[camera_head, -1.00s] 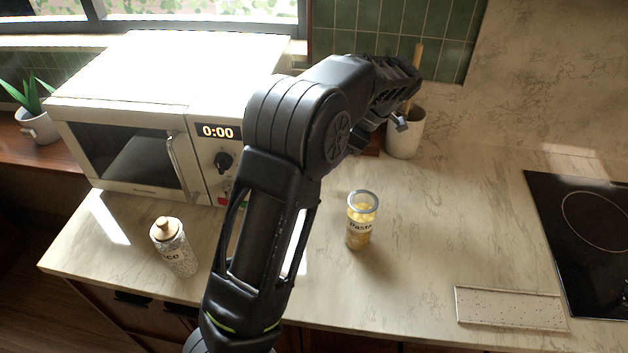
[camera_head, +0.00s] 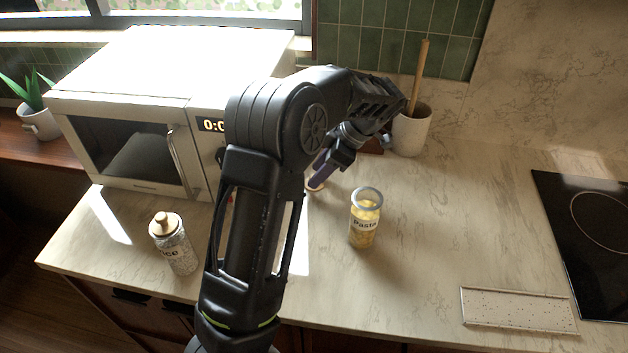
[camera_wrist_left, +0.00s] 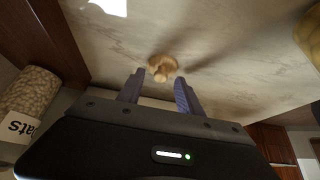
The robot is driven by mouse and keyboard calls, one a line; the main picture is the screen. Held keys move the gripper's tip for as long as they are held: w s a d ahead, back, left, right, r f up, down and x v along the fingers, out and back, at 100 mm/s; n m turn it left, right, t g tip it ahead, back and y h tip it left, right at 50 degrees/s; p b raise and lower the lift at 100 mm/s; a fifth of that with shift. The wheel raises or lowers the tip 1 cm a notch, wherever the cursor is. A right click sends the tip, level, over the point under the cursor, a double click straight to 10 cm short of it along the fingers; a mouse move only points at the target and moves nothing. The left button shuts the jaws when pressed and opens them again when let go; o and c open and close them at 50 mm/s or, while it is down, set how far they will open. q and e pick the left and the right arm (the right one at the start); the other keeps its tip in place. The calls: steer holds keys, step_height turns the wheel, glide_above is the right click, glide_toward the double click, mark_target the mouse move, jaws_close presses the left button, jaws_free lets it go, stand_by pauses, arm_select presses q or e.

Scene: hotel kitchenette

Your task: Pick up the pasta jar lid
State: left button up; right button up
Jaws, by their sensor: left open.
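The pasta jar lid (camera_wrist_left: 162,67), round and wooden with a knob, lies on the counter just beyond my left fingertips in the left wrist view. In the head view only a sliver of the lid (camera_head: 316,187) shows beside my purple finger. My left gripper (camera_wrist_left: 159,78) is open and empty, its two fingers pointing towards the lid, apart from it. It also shows in the head view (camera_head: 322,177), pointing down at the counter. The glass pasta jar (camera_head: 364,222) stands upright without a lid, to the right of my gripper. My right gripper is out of view.
A rice jar (camera_head: 176,250) with a wooden lid stands at the left. A microwave (camera_head: 130,150) stands behind it. A white utensil pot (camera_head: 411,134) is at the back. An oats jar (camera_wrist_left: 28,100) shows in the wrist view.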

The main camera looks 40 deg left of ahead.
arm_select(q)
steer(key=shift+s+a+f, duration=0.1)
steer(key=shift+a+f, duration=0.1)
steer(key=shift+f, duration=0.3)
steer(key=shift+c, duration=0.4)
jaws_close()
